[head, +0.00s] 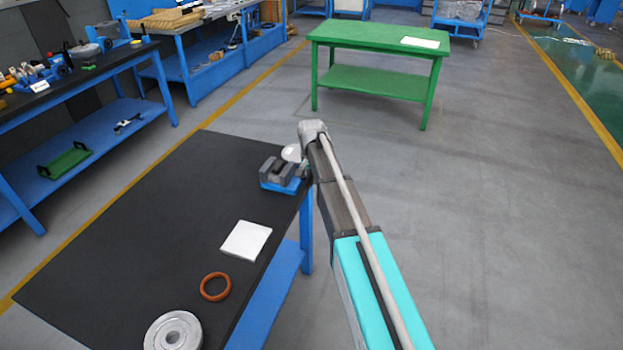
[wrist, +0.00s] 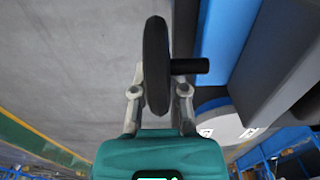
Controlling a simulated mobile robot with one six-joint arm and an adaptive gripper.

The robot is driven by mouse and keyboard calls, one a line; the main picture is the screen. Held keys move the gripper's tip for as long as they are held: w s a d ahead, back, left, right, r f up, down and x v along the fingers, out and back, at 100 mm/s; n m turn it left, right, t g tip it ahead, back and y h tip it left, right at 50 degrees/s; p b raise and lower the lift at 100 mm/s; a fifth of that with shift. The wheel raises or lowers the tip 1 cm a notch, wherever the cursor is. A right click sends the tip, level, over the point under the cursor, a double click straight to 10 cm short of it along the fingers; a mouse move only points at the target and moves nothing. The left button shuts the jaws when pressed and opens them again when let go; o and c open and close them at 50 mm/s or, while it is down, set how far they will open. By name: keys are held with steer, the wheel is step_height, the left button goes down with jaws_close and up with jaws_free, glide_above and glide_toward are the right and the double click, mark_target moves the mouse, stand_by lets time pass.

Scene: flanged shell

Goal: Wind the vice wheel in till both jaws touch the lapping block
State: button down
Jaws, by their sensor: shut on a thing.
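The vice (head: 281,184) has a blue base and dark grey jaws and sits at the table's far right corner. The wrist view shows its blue side (wrist: 228,40) and grey parts at the right. The black vice wheel (wrist: 154,50) is seen edge-on, with a short handle (wrist: 190,66) pointing right. My gripper (wrist: 158,94) is shut on the wheel's rim, one finger on each side. In the head view my arm's end hides the wheel and fingers. A pale round piece (head: 292,153), perhaps the lapping block, shows at the jaws and in the wrist view (wrist: 215,121); its contact with the jaws is unclear.
The black table (head: 130,220) also holds a white square plate (head: 246,240), an orange-brown ring (head: 215,287) and a silver flanged disc (head: 173,331). A green table (head: 375,38) stands beyond. The floor right of the vice is clear.

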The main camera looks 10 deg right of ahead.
steer(key=shift+s, duration=0.1)
steer(key=shift+t, duration=0.3)
steer(key=shift+r, duration=0.1)
steer(key=c, duration=0.6)
jaws_free()
steer(key=shift+c, duration=0.2)
steer(key=shift+w, duration=0.2)
